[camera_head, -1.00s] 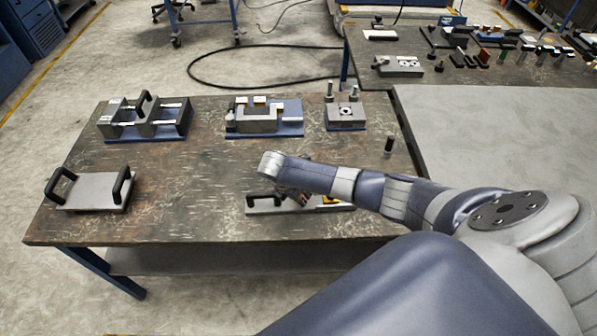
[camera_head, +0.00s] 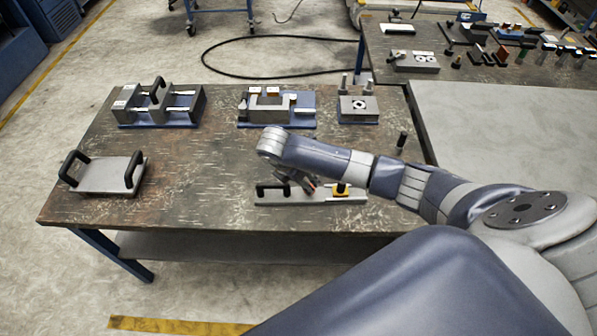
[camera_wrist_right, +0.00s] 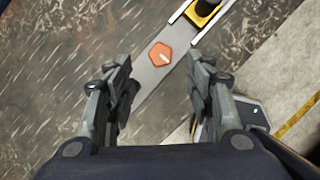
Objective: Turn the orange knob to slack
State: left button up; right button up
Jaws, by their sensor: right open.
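The orange knob (camera_wrist_right: 160,54) is a small hexagon with a white mark on top, set on a long grey plate (camera_wrist_right: 163,82). In the right wrist view my right gripper (camera_wrist_right: 160,66) is open, one finger on each side of the knob in the picture. Its height above the knob is hard to tell. In the head view the plate (camera_head: 290,199) lies near the table's front edge, partly behind my right arm. My left gripper is not in view.
A yellow block (camera_head: 341,189) with a black part sits at the plate's right end; a black handle (camera_head: 268,189) is at its left. A grey tray with handles (camera_head: 104,176) lies left. Several fixtures line the table's back. The table's middle is clear.

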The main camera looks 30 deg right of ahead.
jog(key=shift+v, duration=2.3)
